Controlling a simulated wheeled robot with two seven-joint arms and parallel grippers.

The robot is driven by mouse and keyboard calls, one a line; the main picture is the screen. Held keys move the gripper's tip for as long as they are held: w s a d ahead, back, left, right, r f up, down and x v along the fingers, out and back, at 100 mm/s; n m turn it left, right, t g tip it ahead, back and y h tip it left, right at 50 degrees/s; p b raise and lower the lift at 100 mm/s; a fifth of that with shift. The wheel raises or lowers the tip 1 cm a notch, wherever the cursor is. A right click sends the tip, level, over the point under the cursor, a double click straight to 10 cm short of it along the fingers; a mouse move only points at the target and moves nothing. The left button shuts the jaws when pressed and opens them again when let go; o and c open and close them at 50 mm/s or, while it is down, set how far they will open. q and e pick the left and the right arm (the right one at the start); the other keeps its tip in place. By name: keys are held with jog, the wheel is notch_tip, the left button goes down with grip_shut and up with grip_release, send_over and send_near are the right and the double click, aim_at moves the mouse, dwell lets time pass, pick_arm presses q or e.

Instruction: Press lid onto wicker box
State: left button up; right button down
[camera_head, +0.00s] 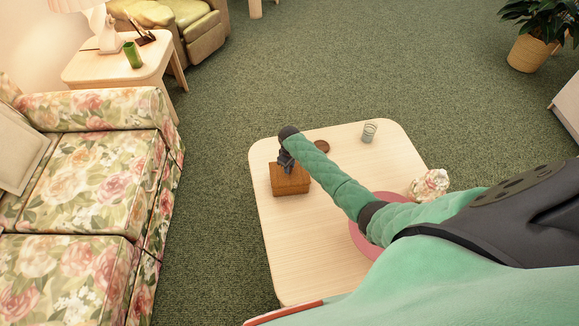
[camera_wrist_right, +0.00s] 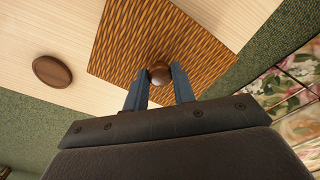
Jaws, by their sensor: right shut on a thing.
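The wicker box (camera_head: 291,181) stands on the light wooden table (camera_head: 280,240), towards its far left part. Its woven lid (camera_wrist_right: 200,50) with a round brown knob (camera_wrist_right: 159,73) fills the middle of the right wrist view. My right gripper (camera_head: 285,160) is over the box from above. In the right wrist view its two fingers (camera_wrist_right: 160,85) stand on either side of the knob and are shut on it. The lid looks to lie on top of the box; whether there is a gap beneath it cannot be told. My left gripper is not in view.
A brown round object (camera_head: 322,146) and a glass (camera_head: 369,132) stand on the table beyond my right arm. A pink round thing (camera_head: 360,240) and a flowered object (camera_head: 430,185) are partly behind my arm. A floral sofa (camera_head: 90,190) is at the left, with carpet between.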

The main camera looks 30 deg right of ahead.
jog(key=shift+f, duration=0.1)
dwell(0.8)
jog(key=c, duration=0.6)
grip_release()
